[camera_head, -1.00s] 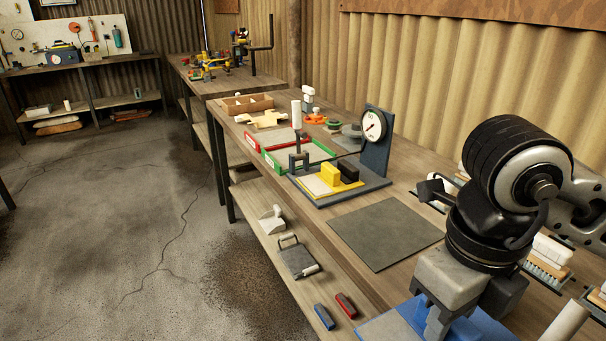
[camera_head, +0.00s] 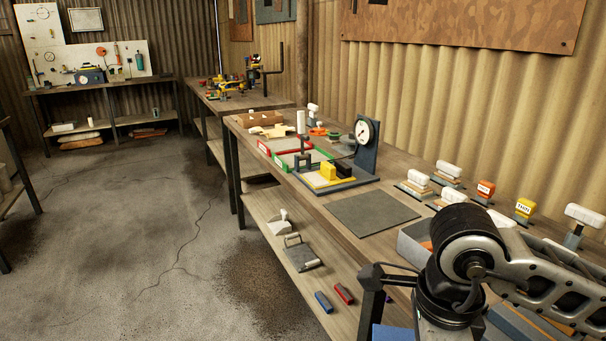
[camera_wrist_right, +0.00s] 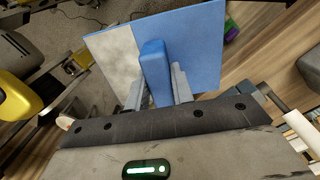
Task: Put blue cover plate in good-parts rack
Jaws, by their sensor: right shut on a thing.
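The blue cover plate (camera_wrist_right: 203,45) fills the top middle of the right wrist view; its left part is pale grey, and a raised blue handle stands on it. My right gripper (camera_wrist_right: 157,88) is shut on that handle, a finger on each side. In the head view the right arm comes in at bottom right; its fingers are below the frame, and only a blue edge of the plate (camera_head: 378,332) shows. On the bench, left of the gauge, lie a green-framed rack (camera_head: 279,161) and a red-framed rack (camera_head: 264,148), both with small front labels. My left gripper is out of view.
A dial gauge (camera_head: 366,131) on a grey stand, with a yellow block (camera_head: 328,171), stands beside the racks. A grey mat (camera_head: 374,212) lies clear in front. Brushes and stamps (camera_head: 485,191) line the bench's right side. A lower shelf (camera_head: 262,205) holds tools.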

